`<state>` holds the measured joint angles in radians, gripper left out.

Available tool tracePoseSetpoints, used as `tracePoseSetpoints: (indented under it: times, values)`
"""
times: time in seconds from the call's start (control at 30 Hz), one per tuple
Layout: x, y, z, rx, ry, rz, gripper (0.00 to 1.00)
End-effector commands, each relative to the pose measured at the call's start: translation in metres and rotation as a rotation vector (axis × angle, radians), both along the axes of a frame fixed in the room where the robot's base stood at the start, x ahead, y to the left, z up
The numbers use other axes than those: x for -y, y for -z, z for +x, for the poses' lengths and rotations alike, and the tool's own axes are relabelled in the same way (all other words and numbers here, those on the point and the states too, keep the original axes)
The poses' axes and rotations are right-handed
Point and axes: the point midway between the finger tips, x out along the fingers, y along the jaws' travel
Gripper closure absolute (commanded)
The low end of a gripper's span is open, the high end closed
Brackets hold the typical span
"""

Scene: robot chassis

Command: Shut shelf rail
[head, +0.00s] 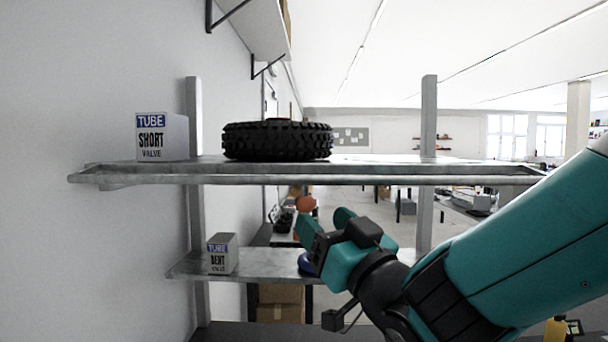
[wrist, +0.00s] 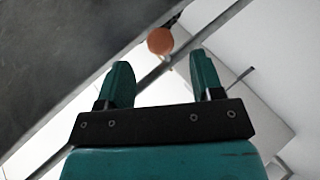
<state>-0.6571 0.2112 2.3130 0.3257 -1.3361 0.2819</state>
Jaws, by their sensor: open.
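The shelf rail (head: 250,180) is a long grey metal bar along the front of the upper shelf (head: 380,160). A gap shows between bar and shelf edge near both ends. An orange ball (head: 306,203) shows just below the rail; what it is fixed to is unclear. My gripper (head: 325,222) is open and empty, below the upper shelf and pointing up. In the wrist view, the ball (wrist: 160,41) appears beyond and between the open fingertips (wrist: 162,66), apart from them. A grey bar passes behind the ball.
A black tyre (head: 277,141) and a TUBE SHORT VALVE box (head: 162,137) stand on the upper shelf. A TUBE BENT VALVE box (head: 222,254) and a partly hidden blue item (head: 306,264) are on the lower shelf (head: 265,266). Grey posts (head: 428,115) flank the shelves.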

Motion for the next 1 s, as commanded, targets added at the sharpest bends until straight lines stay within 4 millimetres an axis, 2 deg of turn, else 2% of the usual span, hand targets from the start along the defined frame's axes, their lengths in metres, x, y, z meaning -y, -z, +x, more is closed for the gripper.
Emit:
tracePoseSetpoints:
  times: [0.03,0.1,0.33,0.53,0.8,0.83,1.0]
  values:
    - [-0.005,-0.011,0.008,-0.003,0.0,-0.002,0.39]
    - [-0.011,-0.016,0.017,-0.002,0.0,-0.001,0.39]
    - [-0.026,-0.024,0.04,-0.003,0.0,-0.002,0.39]
    - [-0.031,-0.024,0.047,-0.001,-0.001,-0.001,0.39]
    - [-0.032,-0.023,0.048,0.0,-0.001,0.0,0.39]
    - [-0.032,-0.023,0.048,0.0,-0.001,0.0,0.42]
    - [-0.032,-0.023,0.048,0.0,-0.001,0.0,0.81]
